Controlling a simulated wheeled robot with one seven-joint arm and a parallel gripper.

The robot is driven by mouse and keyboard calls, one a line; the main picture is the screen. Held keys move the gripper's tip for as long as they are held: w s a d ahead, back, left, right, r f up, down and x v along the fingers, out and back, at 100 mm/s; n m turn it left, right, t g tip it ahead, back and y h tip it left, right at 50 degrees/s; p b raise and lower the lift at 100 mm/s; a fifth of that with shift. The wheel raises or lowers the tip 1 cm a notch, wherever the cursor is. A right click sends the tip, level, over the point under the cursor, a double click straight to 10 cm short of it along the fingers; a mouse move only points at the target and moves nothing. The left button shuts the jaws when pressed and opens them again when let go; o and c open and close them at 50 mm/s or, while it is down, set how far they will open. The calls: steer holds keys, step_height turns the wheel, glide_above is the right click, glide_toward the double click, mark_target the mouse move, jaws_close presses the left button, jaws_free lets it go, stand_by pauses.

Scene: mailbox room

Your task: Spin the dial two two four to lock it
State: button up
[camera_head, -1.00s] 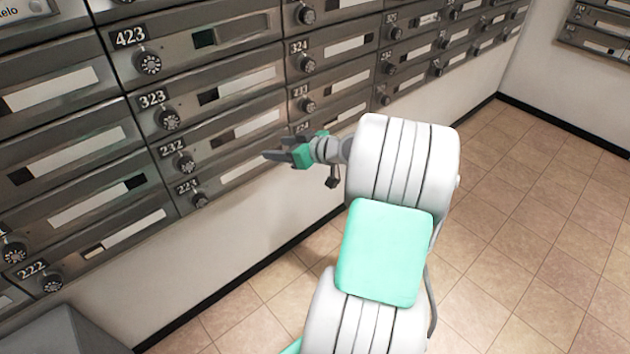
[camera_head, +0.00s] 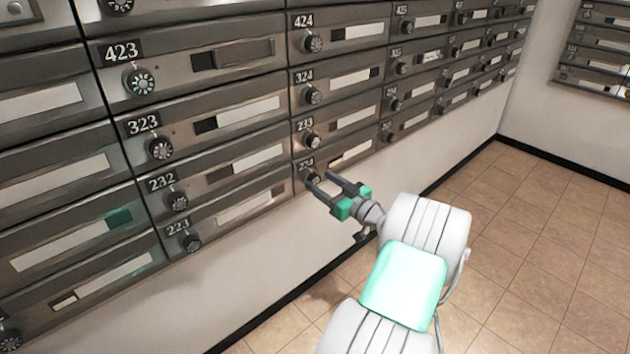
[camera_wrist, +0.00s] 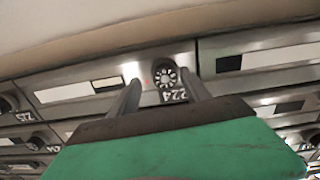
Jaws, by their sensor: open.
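The mailbox labelled 224 is in the bottom row of the wall in the head view, with its round dark dial (camera_head: 313,178) just beyond my fingertips. In the wrist view the dial (camera_wrist: 172,78) with white marks sits between my two fingers, above the upside-down 224 label (camera_wrist: 172,96). A small red spot shows beside the dial there. My gripper (camera_head: 318,180) is open and points at this dial. I cannot tell whether the fingers touch it. In the head view the fingers partly hide the dial and label.
Other mailboxes with dials surround it: 233 (camera_head: 308,141) above, and 223 (camera_head: 192,241) and 232 (camera_head: 178,201) to the left. Below the boxes is a bare white wall (camera_head: 262,262). The tiled floor (camera_head: 540,235) to the right is clear.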

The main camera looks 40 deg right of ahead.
steer(key=shift+w+a, duration=0.25)
steer(key=shift+a, duration=0.15)
steer(key=c, duration=0.3)
jaws_close()
steer(key=shift+m+p, duration=0.3)
